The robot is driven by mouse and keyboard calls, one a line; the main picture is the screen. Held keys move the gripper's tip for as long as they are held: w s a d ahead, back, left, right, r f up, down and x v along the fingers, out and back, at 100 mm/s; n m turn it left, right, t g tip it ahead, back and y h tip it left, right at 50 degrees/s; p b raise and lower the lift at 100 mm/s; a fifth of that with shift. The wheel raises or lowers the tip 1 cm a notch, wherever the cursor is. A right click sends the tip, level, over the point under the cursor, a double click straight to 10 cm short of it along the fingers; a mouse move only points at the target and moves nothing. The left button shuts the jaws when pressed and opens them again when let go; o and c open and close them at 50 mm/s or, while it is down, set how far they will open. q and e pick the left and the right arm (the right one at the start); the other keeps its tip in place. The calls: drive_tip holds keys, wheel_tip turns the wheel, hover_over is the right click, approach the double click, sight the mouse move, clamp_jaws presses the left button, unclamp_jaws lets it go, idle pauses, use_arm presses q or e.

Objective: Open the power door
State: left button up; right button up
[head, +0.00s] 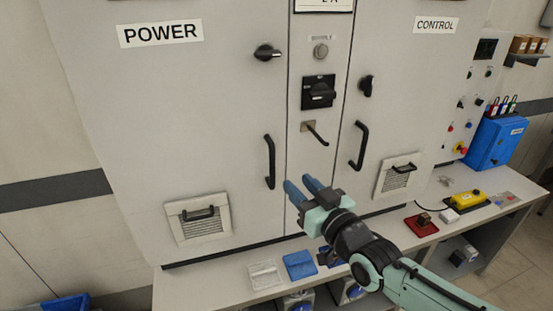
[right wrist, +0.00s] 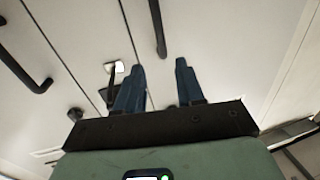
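The power door (head: 200,110) is the wide pale-grey panel at the left of the cabinet in the head view, labelled POWER. It looks shut. Its black bar handle (head: 270,162) is upright near its right edge, below a black rotary knob (head: 267,52). My right gripper (head: 303,185) is open and empty, just right of and below that handle, apart from it. In the right wrist view its blue fingers (right wrist: 158,88) are spread with nothing between them. Two black bar handles show beyond them; I cannot tell for certain which is the power door's. My left gripper is not in view.
The control door (head: 395,120) has its own handle (head: 360,146). Between the doors, a metal lever (head: 315,133) sticks out below a black switch (head: 318,92). A shelf (head: 225,275) with small objects runs below. A blue box (head: 495,142) is at the right.

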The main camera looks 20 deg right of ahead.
sight(274, 160)
drive_tip(key=p+x, duration=0.2)
drive_tip(key=x, duration=1)
drive_tip(key=shift+w+a+f+p, duration=0.1)
drive_tip(key=shift+w+a+p, duration=0.05)
drive_tip(key=shift+w+p, duration=0.2)
clamp_jaws()
